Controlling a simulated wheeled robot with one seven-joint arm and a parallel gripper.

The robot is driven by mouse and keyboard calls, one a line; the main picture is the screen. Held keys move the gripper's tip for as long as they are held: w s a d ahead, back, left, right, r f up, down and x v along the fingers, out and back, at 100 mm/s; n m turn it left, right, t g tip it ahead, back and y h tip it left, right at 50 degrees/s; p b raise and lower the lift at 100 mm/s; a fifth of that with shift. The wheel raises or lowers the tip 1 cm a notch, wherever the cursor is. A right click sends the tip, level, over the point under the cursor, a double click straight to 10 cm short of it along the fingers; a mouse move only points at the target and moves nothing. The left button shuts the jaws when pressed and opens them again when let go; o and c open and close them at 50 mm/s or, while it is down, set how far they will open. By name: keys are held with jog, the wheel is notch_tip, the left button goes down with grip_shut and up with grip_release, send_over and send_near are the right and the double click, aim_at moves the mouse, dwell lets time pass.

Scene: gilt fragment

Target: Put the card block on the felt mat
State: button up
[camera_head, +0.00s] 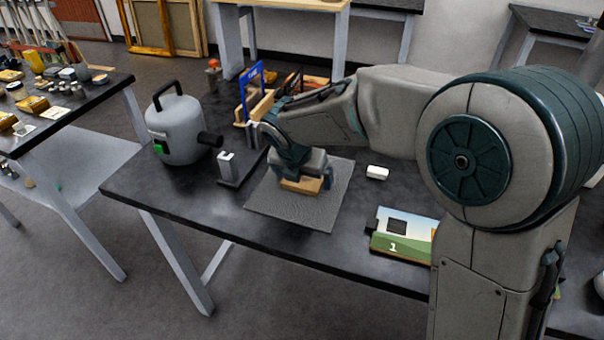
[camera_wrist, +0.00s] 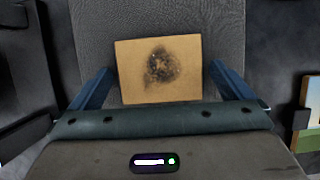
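The card block (camera_head: 301,185) is tan. It sits on or just above the grey felt mat (camera_head: 318,212), directly under my gripper (camera_head: 302,172). In the wrist view the card block (camera_wrist: 160,70) shows a dark smudge on its top face, with the mat (camera_wrist: 92,25) around it. The two blue fingers of my gripper (camera_wrist: 160,72) stand on either side of the block, with a narrow gap at each side, so the gripper looks open. The finger ends are partly hidden in the head view.
A grey canister (camera_head: 178,130) and a small stand (camera_head: 229,168) are left of the mat. A white block (camera_head: 377,172) and a picture card marked 1 (camera_head: 402,235) are to its right. A blue frame (camera_head: 250,92) and wooden pieces stand behind. The front tabletop is clear.

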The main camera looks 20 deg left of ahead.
jog(key=shift+r, duration=0.1)
jog(key=shift+s+r, duration=0.1)
jog(key=shift+r, duration=0.25)
jog(key=p+v, duration=0.2)
jog(key=v, duration=0.9)
jog(key=s+d+f+m+g, duration=0.1)
jog(key=s+d+m, duration=0.1)
jog(key=d+m, duration=0.65)
jog(key=s+d+m, duration=0.2)
jog(key=d+m, duration=0.6)
jog(key=d, duration=0.2)
jog(key=s+d+f+m, duration=0.1)
jog(key=s+d+m, duration=0.2)
jog(key=m, duration=0.2)
jog(key=s+d+f+m+g, duration=0.1)
jog(key=s+d+f+m, duration=0.1)
jog(key=m, duration=0.4)
jog(key=s+d+f+m, duration=0.1)
jog(key=s+d+m, duration=0.3)
jog(key=d+m, duration=0.2)
jog(key=shift+s+d+f, duration=0.1)
jog(key=shift+d+f, duration=0.05)
jog(key=shift+s+d+f+m+y, duration=0.15)
jog(key=shift+s+f+m+y, duration=0.2)
jog(key=shift+m, duration=0.4)
